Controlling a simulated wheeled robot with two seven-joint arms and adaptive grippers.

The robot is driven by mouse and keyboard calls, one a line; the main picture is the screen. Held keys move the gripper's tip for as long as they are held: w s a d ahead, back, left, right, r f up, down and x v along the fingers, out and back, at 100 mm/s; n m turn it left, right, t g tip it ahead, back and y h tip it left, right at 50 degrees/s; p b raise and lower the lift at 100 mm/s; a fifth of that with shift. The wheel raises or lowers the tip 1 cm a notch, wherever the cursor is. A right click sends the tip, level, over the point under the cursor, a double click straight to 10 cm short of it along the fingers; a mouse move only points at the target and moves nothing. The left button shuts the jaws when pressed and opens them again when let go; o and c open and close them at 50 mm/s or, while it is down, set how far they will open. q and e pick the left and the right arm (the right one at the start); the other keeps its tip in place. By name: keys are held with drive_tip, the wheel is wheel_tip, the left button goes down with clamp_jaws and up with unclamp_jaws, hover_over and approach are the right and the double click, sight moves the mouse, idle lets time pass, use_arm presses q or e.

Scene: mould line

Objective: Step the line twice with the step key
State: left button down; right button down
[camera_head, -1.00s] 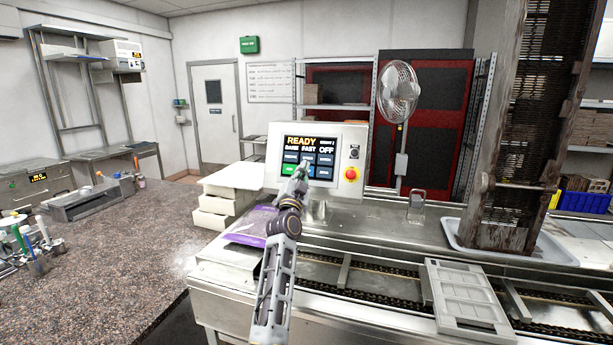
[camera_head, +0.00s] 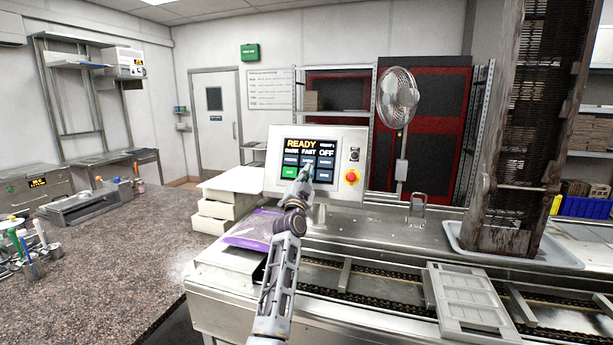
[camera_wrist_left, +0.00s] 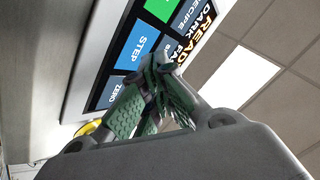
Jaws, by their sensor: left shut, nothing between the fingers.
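The control panel (camera_head: 275,190) stands on the line, its screen (camera_head: 308,144) reading READY, DARK, FAST, OFF in the head view. In the left wrist view, the blue STEP key (camera_wrist_left: 138,45) lies between a green key (camera_wrist_left: 160,8) and the ZERO key (camera_wrist_left: 116,92). My left gripper (camera_head: 305,172) is shut and empty in front of the lower keys. In the left wrist view, its fingertips (camera_wrist_left: 158,68) are close to the screen beside the STEP key; I cannot tell whether they touch it. My right gripper is not in view.
A red stop button (camera_head: 351,177) is on the panel's right. The conveyor (camera_head: 390,302) carries a grey mould (camera_head: 468,300). A tall dark rack (camera_head: 515,130) stands in a tray at right. A purple bag (camera_head: 252,228) and white drawers (camera_head: 215,212) are left of my arm.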

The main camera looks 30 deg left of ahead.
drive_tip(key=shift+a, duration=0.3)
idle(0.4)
use_arm(q)
drive_tip(key=shift+w+a+f, duration=0.1)
drive_tip(key=shift+w+f, duration=0.05)
drive_tip(key=shift+w, duration=0.25)
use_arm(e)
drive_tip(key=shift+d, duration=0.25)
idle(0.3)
use_arm(q)
drive_tip(key=shift+w, duration=0.25)
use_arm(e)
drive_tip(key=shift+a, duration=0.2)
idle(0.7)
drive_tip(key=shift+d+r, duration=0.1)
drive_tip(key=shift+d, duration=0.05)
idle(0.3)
use_arm(q)
drive_tip(key=shift+s+p, duration=0.6)
drive_tip(key=shift+s, duration=0.05)
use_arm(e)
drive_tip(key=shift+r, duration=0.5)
